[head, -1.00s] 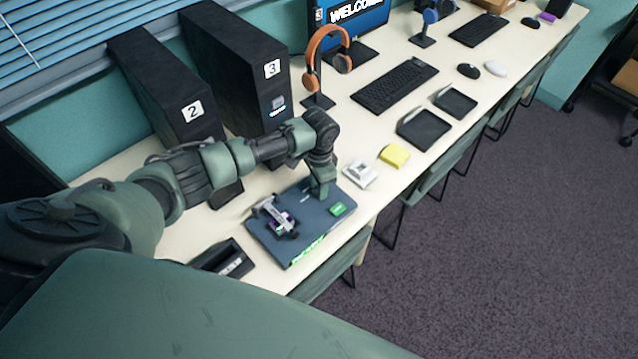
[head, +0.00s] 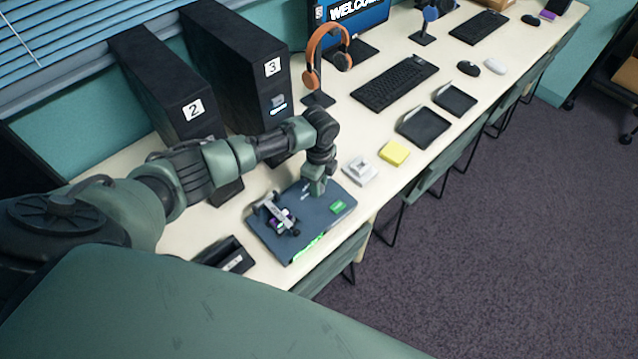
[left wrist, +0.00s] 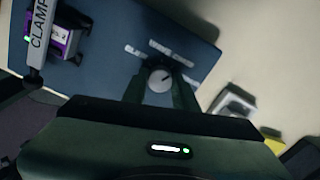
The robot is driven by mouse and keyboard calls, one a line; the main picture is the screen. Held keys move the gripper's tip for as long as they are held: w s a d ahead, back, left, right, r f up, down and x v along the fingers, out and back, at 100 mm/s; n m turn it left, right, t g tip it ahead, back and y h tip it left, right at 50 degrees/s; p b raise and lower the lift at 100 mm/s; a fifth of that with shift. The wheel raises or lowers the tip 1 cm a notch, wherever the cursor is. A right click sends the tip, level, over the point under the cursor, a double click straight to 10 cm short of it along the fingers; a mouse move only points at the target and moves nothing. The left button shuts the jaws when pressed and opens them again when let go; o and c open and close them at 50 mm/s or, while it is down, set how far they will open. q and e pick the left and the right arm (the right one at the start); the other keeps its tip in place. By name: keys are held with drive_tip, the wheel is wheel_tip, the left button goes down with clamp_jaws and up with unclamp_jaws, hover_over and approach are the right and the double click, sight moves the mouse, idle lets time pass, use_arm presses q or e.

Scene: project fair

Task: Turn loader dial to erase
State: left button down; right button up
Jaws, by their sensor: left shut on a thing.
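The loader (head: 318,226) is a flat dark blue-grey panel on the table, with a green label or button (head: 338,207) on top. In the left wrist view its round pale dial (left wrist: 160,79) has a dark pointer mark aimed toward the upper right. Blurred white labels surround the dial; I cannot read them surely. My left gripper (head: 316,190) points down at the loader, and in the left wrist view its fingers (left wrist: 160,92) are shut on the dial from both sides. A clamp (left wrist: 40,36) lies over a purple cartridge (left wrist: 66,42) on the loader. My right gripper is not in view.
Black towers marked 2 (head: 150,85) and 3 (head: 245,75) stand behind my left arm. A small grey-white device (head: 360,171) and a yellow block (head: 394,153) sit right of the loader. A black holder (head: 232,257) is at its left. Headphones (head: 316,55) stand behind.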

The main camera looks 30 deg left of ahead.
use_arm(q)
drive_tip(key=m, duration=0.3)
drive_tip(key=shift+w+m, duration=0.1)
drive_tip(key=shift+m, duration=0.3)
drive_tip(key=shift+m+b, duration=0.55)
drive_tip(key=shift+m, duration=1.65)
drive_tip(key=c, duration=1.1)
unclamp_jaws()
wheel_tip(320, 180, up, 8)
drive_tip(key=shift+f+b, duration=0.1)
drive_tip(key=shift+b, duration=0.4)
